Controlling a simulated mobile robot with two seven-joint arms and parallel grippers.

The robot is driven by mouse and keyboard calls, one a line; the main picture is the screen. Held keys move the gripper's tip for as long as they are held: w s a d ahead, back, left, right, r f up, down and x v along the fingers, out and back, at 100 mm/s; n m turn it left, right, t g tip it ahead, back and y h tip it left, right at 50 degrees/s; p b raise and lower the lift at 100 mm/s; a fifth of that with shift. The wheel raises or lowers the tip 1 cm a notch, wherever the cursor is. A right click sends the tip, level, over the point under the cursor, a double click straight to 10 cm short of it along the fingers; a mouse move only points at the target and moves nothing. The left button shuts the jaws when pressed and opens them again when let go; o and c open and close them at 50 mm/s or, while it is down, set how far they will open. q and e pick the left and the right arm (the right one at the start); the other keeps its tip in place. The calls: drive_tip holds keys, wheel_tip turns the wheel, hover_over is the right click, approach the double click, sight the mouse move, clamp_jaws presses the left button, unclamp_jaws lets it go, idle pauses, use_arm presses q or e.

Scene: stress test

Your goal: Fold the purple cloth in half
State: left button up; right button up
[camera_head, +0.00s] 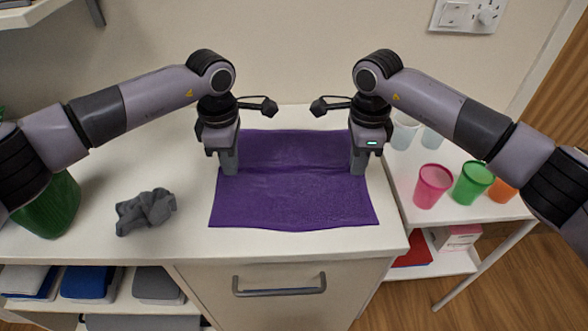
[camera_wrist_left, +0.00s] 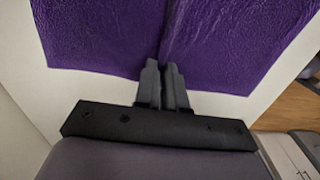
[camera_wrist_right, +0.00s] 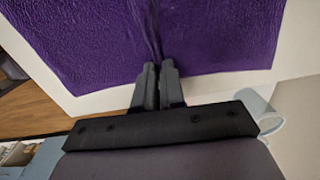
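The purple cloth (camera_head: 292,205) lies spread on the white cabinet top, with a shallow crease running across it between my two grippers. My left gripper (camera_head: 229,170) points down at the cloth's left edge, about midway along it. In the left wrist view its fingers (camera_wrist_left: 163,66) are closed together on the cloth's edge, and a ridge runs from the fingertips. My right gripper (camera_head: 358,170) points down at the right edge, opposite the left one. In the right wrist view its fingers (camera_wrist_right: 158,66) are closed on that edge, with a similar ridge.
A crumpled grey cloth (camera_head: 146,211) lies left of the purple cloth, near a green pot (camera_head: 50,207). On a lower white side table at right stand a pink cup (camera_head: 432,186), a green cup (camera_head: 472,182) and an orange cup (camera_head: 502,191). The wall is close behind.

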use_arm(q)
clamp_jaws()
use_arm(e)
clamp_jaws()
